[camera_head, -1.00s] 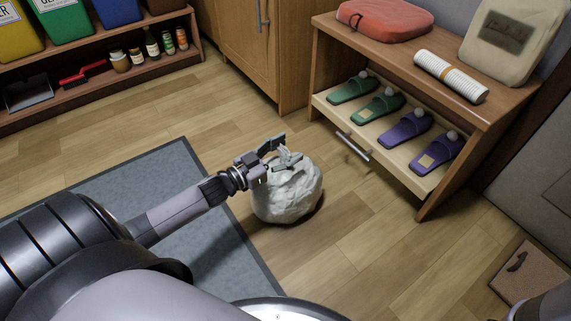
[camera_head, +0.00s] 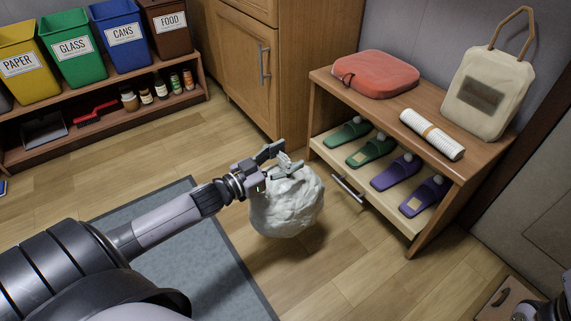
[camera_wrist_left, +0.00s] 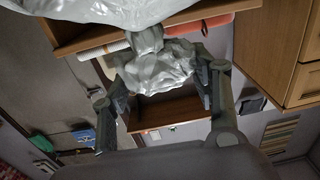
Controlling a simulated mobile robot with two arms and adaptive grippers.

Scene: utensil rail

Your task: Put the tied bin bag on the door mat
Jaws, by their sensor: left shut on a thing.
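The tied bin bag (camera_head: 287,205) is white and rounded. My left gripper (camera_head: 283,158) is shut on its gathered top, and the bag hangs beneath, seemingly a little above the wood floor, with a shadow below it. In the left wrist view the knotted neck of the bag (camera_wrist_left: 158,68) sits between the two fingers, and the bag body fills the top of the picture. The door mat (camera_head: 215,275) is a grey-blue mat with a dark border at lower left, partly hidden behind my left arm. The bag is just right of the mat's edge.
A wooden shoe bench (camera_head: 440,172) stands at right, its drawer (camera_head: 372,204) pulled out with green and purple slippers. A cabinet (camera_head: 243,60) stands behind. Sorting bins (camera_head: 122,38) stand on a low shelf (camera_head: 100,135) at upper left. Floor around the mat is clear.

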